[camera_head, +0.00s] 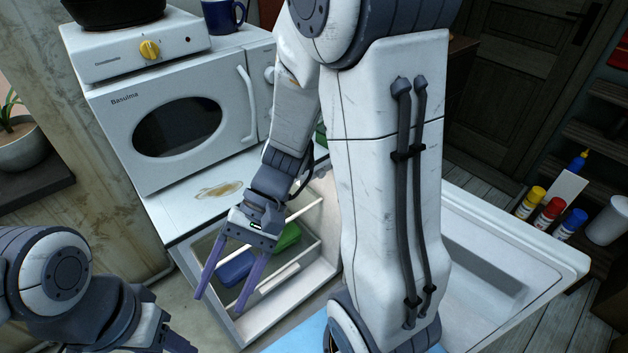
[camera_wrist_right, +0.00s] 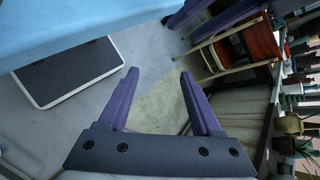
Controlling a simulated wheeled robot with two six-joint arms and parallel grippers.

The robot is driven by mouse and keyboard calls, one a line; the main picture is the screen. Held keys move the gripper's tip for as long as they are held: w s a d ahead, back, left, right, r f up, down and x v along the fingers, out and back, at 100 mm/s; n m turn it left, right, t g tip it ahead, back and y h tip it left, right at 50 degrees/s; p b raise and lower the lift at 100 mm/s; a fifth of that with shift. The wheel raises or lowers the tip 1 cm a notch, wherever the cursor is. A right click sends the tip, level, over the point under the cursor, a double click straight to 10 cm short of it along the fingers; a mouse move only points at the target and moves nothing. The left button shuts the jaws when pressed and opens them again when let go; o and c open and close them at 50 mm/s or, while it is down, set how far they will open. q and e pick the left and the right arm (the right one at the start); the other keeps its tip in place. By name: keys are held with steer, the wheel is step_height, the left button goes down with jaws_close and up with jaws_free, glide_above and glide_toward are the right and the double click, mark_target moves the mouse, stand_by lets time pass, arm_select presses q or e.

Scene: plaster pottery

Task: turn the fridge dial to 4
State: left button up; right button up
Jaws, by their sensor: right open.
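The small white fridge (camera_head: 323,283) stands open at the lower middle of the head view. A blue container (camera_head: 236,268) and a green container (camera_head: 287,237) are inside it. I cannot make out the fridge dial in either view. My right gripper (camera_head: 221,299) is open and empty, with its purple fingers pointing down in front of the fridge opening. Its open fingers also show in the right wrist view (camera_wrist_right: 158,74), with nothing between them. My left gripper (camera_head: 178,343) is at the bottom left, partly cut off, and its jaw state is unclear.
The open fridge door (camera_head: 505,235) extends right, partly behind my right arm. A white microwave (camera_head: 180,118) stands on the fridge's stained top (camera_head: 180,207). Above it is a hotplate (camera_head: 115,62) with a yellow knob. In the wrist view, a blue surface (camera_wrist_right: 95,22) fills the upper left.

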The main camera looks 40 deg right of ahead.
steer(key=w+d+f+m+t+y+b, duration=0.45)
steer(key=w+m+t, duration=0.2)
steer(key=w, duration=0.25)
steer(key=m+t+h+b, duration=0.6)
steer(key=m+t+h, duration=0.85)
steer(key=m, duration=0.45)
glide_toward(323, 175)
arm_select(q)
step_height(323, 175, down, 12)
steer(key=shift+f, duration=0.25)
arm_select(e)
steer(key=shift+n+t, duration=0.25)
steer(key=shift+t, duration=0.15)
steer(key=w, duration=0.8)
steer(key=shift+f, duration=0.35)
jaws_close()
